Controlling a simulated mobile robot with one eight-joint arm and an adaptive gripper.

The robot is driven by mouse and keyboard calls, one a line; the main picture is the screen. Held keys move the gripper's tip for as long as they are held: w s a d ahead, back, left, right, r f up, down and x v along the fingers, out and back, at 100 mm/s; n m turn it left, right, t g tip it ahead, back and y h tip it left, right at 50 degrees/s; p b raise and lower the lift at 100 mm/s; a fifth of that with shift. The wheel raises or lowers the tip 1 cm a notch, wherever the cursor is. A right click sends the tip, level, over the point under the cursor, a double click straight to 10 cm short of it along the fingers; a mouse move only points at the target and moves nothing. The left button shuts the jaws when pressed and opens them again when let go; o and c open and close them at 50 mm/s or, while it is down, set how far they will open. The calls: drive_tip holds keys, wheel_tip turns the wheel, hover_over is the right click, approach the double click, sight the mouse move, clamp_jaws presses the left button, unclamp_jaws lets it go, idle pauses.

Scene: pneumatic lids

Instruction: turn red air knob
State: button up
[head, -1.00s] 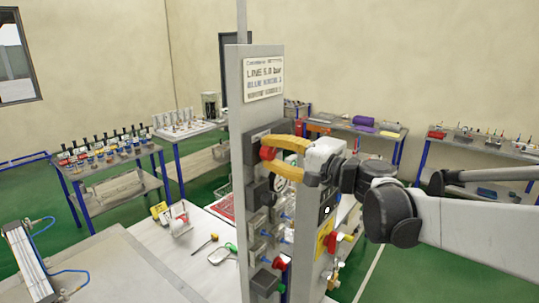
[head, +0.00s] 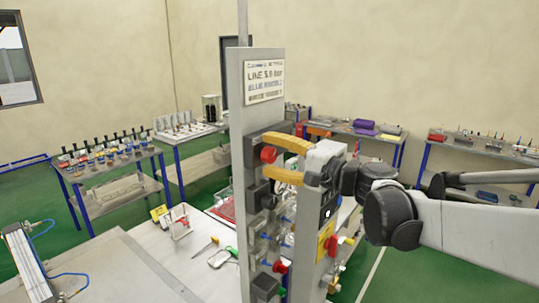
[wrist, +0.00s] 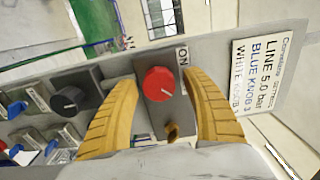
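The red air knob (wrist: 160,83) is round, with a small white mark at its lower right edge in the wrist view. It sits on a dark grey block on the panel, beside an ON label (wrist: 183,57). In the head view the red knob (head: 268,154) is near the top of the panel edge. My gripper (wrist: 160,79) has its two yellow fingers spread, one on each side of the knob, with visible gaps. In the head view my gripper (head: 267,159) has one finger above the knob and one below.
The upright grey panel (head: 236,120) carries a line sign (head: 264,82). A black knob (wrist: 69,101) and blue-marked valves sit left of the red knob in the wrist view. A brass fitting (wrist: 172,132) lies between the fingers. Benches with small parts stand behind.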

drive_tip(key=v, duration=1.2)
drive_tip(key=s+a+f+n+g+h+b, duration=0.1)
drive_tip(key=s+f+h+b, duration=0.3)
drive_tip(key=f, duration=0.6)
drive_tip(key=s+f+n+g+b, duration=0.1)
drive_tip(key=s+f+b, duration=0.2)
drive_tip(key=f+b, duration=0.5)
drive_tip(key=s+a+f+n+g+h+b, duration=0.1)
drive_tip(key=s+f+h+b, duration=0.2)
drive_tip(key=f, duration=0.8)
drive_tip(key=s+d+f+n+h+b, duration=0.1)
drive_tip(key=s+d+f+h+b, duration=0.1)
drive_tip(key=f+b, duration=0.3)
drive_tip(key=s+d+f+n+h+b, duration=0.2)
drive_tip(key=s+d+f+b, duration=0.3)
drive_tip(key=f, duration=0.5)
drive_tip(key=s+d+f+n+h+b, duration=0.1)
drive_tip(key=s+d+f+h+b, duration=0.2)
drive_tip(key=f+b, duration=0.2)
wheel_tip(320, 180, down, 3)
drive_tip(key=shift+s+d+r+n+g, duration=0.15)
drive_tip(key=shift+s+d+n+g, duration=0.05)
drive_tip(key=shift+d+n+g, duration=0.2)
